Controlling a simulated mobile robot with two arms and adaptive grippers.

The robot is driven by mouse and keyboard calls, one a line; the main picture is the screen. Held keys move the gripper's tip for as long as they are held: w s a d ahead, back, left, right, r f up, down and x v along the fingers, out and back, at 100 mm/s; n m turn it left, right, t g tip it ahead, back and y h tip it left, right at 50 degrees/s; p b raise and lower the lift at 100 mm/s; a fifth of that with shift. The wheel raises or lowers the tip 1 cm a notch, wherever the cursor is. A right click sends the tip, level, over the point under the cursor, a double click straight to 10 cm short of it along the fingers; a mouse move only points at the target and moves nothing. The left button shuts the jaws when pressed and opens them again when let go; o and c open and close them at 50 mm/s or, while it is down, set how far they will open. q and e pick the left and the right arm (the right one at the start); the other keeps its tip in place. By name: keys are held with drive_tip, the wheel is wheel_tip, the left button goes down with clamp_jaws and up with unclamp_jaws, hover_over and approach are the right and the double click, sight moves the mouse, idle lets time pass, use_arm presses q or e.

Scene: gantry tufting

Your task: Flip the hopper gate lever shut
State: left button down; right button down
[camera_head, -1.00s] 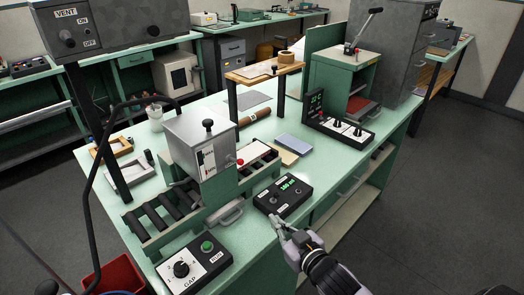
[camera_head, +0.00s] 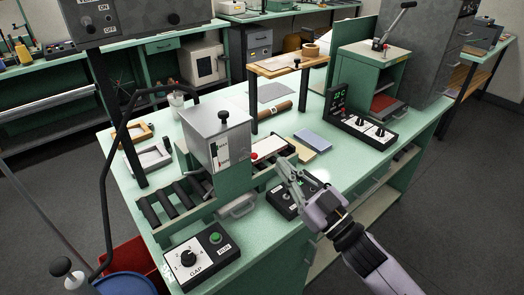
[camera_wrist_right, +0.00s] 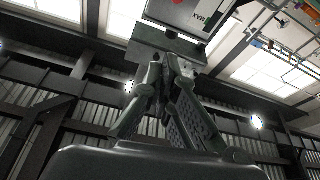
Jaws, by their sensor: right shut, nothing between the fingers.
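The grey box-shaped hopper (camera_head: 208,148) stands on the green roller feeder in the head view, with a marked panel on its front. A black knob (camera_head: 223,116) sticks up at its top. A small red ball (camera_head: 254,156) sits at its right side; I cannot tell which of these is the gate lever. My right gripper (camera_head: 288,172) is shut and empty, raised right of the hopper and apart from it, partly covering a black control box (camera_head: 280,200). In the right wrist view, the shut fingers (camera_wrist_right: 172,62) point up at a panel marked MAX (camera_wrist_right: 200,14). My left gripper is not in view.
A GAP control box (camera_head: 200,257) stands at the bench's near left corner. A small wooden-topped stand (camera_head: 285,65) rises behind the hopper. A twin-knob box (camera_head: 365,128) is at right. A black bent tube (camera_head: 108,185) runs up at left.

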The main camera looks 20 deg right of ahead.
wheel_tip(320, 180, up, 3)
drive_tip(key=p, duration=0.3)
hover_over(250, 154)
drive_tip(key=s+d, duration=0.1)
drive_tip(key=s, duration=0.3)
drive_tip(key=shift+w+d+f+p, duration=0.15)
drive_tip(key=shift+d+f+p, duration=0.1)
drive_tip(key=shift+f, duration=0.75)
drive_tip(key=shift+w+d+f+p, duration=0.1)
drive_tip(key=shift+f+p, duration=0.1)
drive_tip(key=shift+f, duration=0.8)
